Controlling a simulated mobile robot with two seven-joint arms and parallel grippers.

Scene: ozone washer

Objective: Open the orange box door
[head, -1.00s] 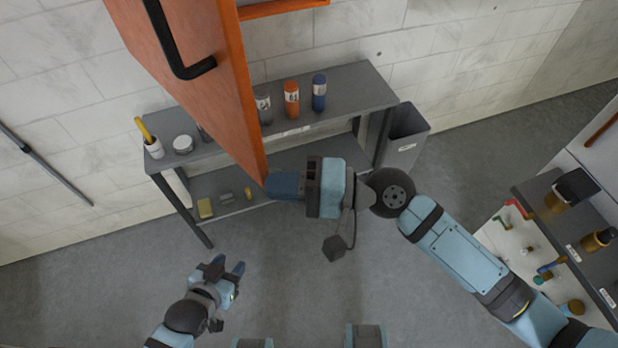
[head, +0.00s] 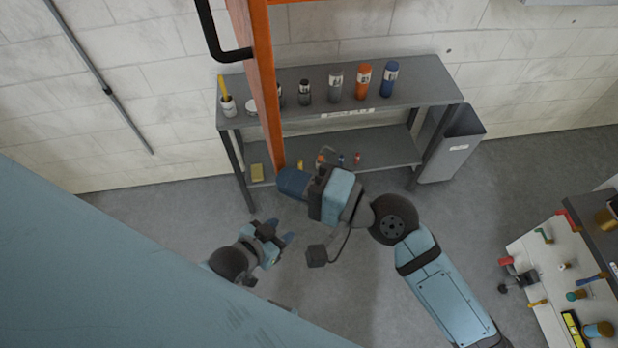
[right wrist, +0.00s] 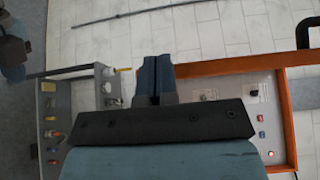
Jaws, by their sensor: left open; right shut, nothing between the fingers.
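The orange door (head: 263,95) shows nearly edge-on in the head view, with its black handle (head: 219,38) on its left face. In the right wrist view, the door (right wrist: 225,65) stands out from the orange-framed box (right wrist: 288,120), whose inner panel shows knobs and a red light. My right gripper (head: 284,183) is shut and empty at the door's lower end, on the side away from the handle; I cannot tell if it touches. Its fingers show in the right wrist view (right wrist: 154,72). My left gripper (head: 283,233) is open and empty, lower and apart from the door.
A grey shelf table (head: 420,82) with several bottles stands against the wall behind the door. A grey bin (head: 452,147) stands right of it. A workbench (head: 545,285) with small items is at the lower right. A large blue surface hides the lower left.

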